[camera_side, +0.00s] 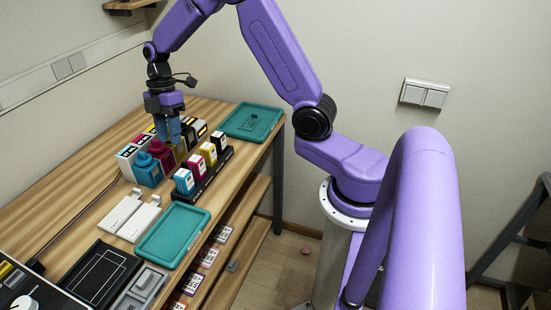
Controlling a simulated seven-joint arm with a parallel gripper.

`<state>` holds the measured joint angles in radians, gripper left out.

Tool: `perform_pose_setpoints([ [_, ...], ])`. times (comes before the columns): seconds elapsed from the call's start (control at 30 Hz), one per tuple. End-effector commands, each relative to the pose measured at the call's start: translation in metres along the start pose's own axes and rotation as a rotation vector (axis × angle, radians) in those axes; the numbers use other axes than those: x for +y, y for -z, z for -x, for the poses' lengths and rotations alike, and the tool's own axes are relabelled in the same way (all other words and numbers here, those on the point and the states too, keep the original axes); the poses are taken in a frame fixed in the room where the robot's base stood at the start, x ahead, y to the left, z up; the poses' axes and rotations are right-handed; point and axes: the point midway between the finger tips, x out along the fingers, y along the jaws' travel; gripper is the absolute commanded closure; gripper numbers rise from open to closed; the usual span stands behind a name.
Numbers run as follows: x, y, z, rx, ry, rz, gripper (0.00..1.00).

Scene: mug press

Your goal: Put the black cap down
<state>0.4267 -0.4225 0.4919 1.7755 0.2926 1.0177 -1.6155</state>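My gripper (169,132) points straight down over the back of the table, above a row of ink bottles. Its blue fingers are close together near the tops of the yellow and black bottles. The picture is too small to show whether they hold anything. I cannot make out the black cap; the fingers may hide it. A black bottle (188,137) stands at the far end of the row, partly hidden by the fingers. A blue bottle (148,171) and a magenta bottle (162,155) stand nearer, with a yellow one (179,150) partly hidden.
Ink boxes (126,160) stand behind the bottles. Small cartridges (184,181) stand in a black rack (212,180) in front. A teal tray (251,121) lies at the far end, another teal tray (173,236) nearer. White holders (139,219) and a black tray (102,275) lie left.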

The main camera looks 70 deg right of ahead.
Motion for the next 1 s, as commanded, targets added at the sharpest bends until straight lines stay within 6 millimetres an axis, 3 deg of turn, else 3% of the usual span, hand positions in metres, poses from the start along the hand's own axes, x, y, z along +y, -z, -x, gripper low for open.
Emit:
perform_pose_setpoints([
  [0.2,-0.066,0.046,0.004,-0.079,-0.001,-0.065,0.61],
  [0.47,-0.152,0.07,0.004,-0.151,-0.038,-0.149,0.61],
  [0.8,-0.26,0.059,0.001,-0.191,-0.124,-0.25,0.61],
  [1.0,-0.306,0.038,-0.002,-0.184,-0.17,-0.3,0.61],
])
